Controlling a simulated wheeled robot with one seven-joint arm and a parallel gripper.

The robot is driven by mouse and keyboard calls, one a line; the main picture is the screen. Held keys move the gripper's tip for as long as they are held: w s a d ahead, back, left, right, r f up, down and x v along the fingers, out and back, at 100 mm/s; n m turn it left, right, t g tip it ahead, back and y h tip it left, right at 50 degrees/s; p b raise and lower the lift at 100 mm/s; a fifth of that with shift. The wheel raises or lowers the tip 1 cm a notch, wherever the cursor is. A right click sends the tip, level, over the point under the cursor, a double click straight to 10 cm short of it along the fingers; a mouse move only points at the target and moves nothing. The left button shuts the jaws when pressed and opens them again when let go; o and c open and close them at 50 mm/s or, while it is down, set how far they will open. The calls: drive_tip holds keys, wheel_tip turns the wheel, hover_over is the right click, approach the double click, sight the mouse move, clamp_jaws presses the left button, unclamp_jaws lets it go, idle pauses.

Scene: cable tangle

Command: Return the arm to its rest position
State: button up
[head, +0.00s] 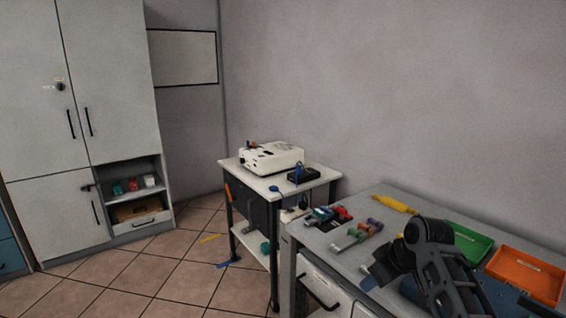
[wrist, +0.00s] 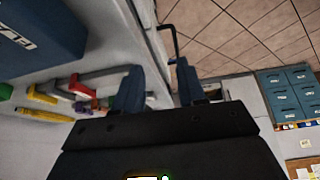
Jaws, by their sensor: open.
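My arm (head: 445,268) is folded, dark and jointed, over the right-hand bench at the lower right of the head view. My gripper (head: 375,277) points down and left near the bench's front edge. In the wrist view, the two blue fingers of my gripper (wrist: 158,84) stand apart with nothing between them. The bench edge and the tiled floor show beyond them.
The bench (head: 350,217) holds clamps (head: 356,236), a yellow tool (head: 393,203), a green tray (head: 468,244) and an orange tray (head: 525,273). A small table (head: 318,181) with a white device (head: 270,156) stands beyond. Tiled floor (head: 130,285) is open at left.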

drive_tip(key=s+a+f+m+t, duration=0.2)
drive_tip(key=s+f, duration=0.5)
drive_tip(key=s, duration=0.4)
drive_tip(key=s+a+f+m+t, duration=0.2)
drive_tip(key=s+f, duration=0.6)
drive_tip(key=s, duration=0.4)
drive_tip(key=s+d+r+m+t+h, duration=0.15)
drive_tip(key=s+r, duration=0.25)
drive_tip(key=s, duration=0.7)
drive_tip(key=s+r+m+t+h, duration=0.15)
drive_tip(key=s+r, duration=0.25)
drive_tip(key=s, duration=0.7)
drive_tip(key=s+d+r+t, duration=0.1)
drive_tip(key=s+r, duration=0.4)
drive_tip(key=r, duration=0.3)
drive_tip(key=s+r+t, duration=0.2)
drive_tip(key=s+r, duration=0.3)
drive_tip(key=r, duration=0.3)
drive_tip(key=shift+s+d, duration=0.35)
drive_tip(key=shift+d, duration=0.05)
